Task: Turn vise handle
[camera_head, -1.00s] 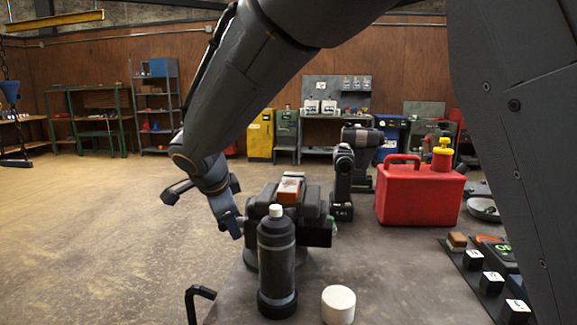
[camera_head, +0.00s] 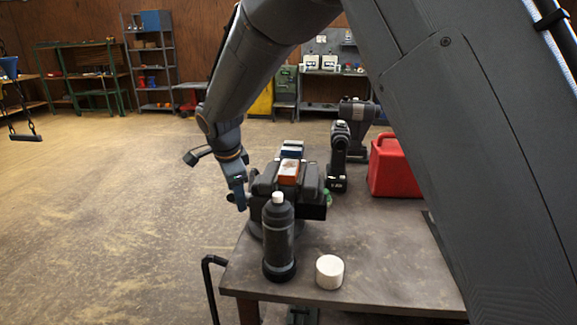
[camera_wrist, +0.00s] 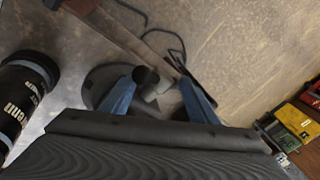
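The dark grey vise (camera_head: 312,182) stands on the table's left edge. An orange-brown block (camera_head: 289,170) sits between its jaws. My gripper (camera_head: 239,193) is at the vise's left side in the head view. In the wrist view, its two blue fingers (camera_wrist: 158,97) are spread apart. A dark round knob (camera_wrist: 146,76) with a pale grey cylindrical part (camera_wrist: 157,90) shows between them, apparently the vise handle's end. I cannot tell whether a finger touches it. Most of the handle is hidden by my gripper in the head view.
A black bottle (camera_head: 278,242) stands close in front of the vise and also shows in the wrist view (camera_wrist: 20,95). A white cap-like cylinder (camera_head: 330,271) is beside it. A drill (camera_head: 339,158) and red can (camera_head: 393,168) stand behind. Floor left of the table (camera_head: 390,270) is clear.

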